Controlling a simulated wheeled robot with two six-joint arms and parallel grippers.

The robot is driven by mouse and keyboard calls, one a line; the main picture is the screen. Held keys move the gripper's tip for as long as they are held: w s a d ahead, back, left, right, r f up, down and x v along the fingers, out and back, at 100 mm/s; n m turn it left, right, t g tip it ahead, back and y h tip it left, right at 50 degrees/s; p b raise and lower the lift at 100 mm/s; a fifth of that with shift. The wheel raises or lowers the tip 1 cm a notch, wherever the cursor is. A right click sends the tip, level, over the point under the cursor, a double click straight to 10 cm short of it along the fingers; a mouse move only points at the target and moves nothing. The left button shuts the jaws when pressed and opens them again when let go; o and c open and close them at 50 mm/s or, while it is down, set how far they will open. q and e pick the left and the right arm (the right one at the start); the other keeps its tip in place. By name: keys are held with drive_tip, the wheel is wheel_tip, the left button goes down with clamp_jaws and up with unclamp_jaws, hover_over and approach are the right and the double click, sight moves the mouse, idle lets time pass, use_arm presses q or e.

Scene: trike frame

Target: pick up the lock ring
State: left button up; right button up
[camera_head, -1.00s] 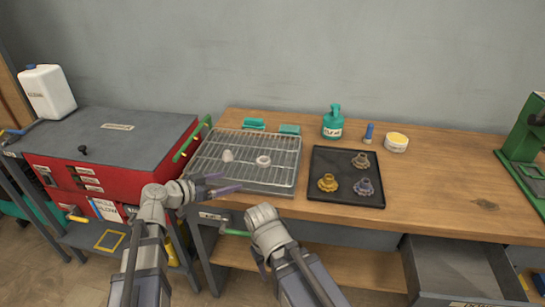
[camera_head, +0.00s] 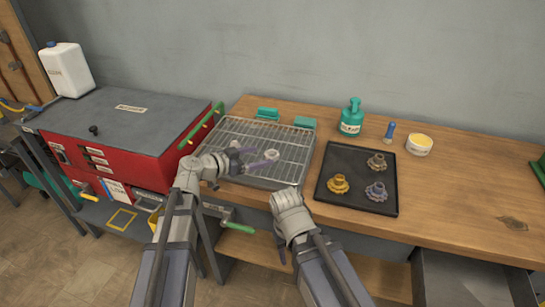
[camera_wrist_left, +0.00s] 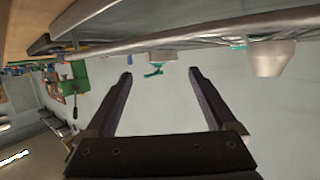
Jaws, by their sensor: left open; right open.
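A black tray (camera_head: 358,152) with three gear-like parts lies right of the rack. A teal bottle (camera_head: 351,118), a blue-handled tool (camera_head: 389,131) and a yellow-lidded tub (camera_head: 419,145) stand behind. A red cabinet (camera_head: 120,160) is at left.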

sight(276, 153)
use_arm(q)
drive_tip(key=shift+w+d+f, duration=0.2)
drive_tip(key=shift+w, duration=0.05)
drive_tip(key=b+x, duration=0.2)
drive_tip(key=x, duration=0.2)
drive_tip(key=shift+w+f, duration=0.25)
drive_tip(key=shift+f, duration=0.05)
drive_tip(key=shift+c, duration=0.2)
clamp_jaws()
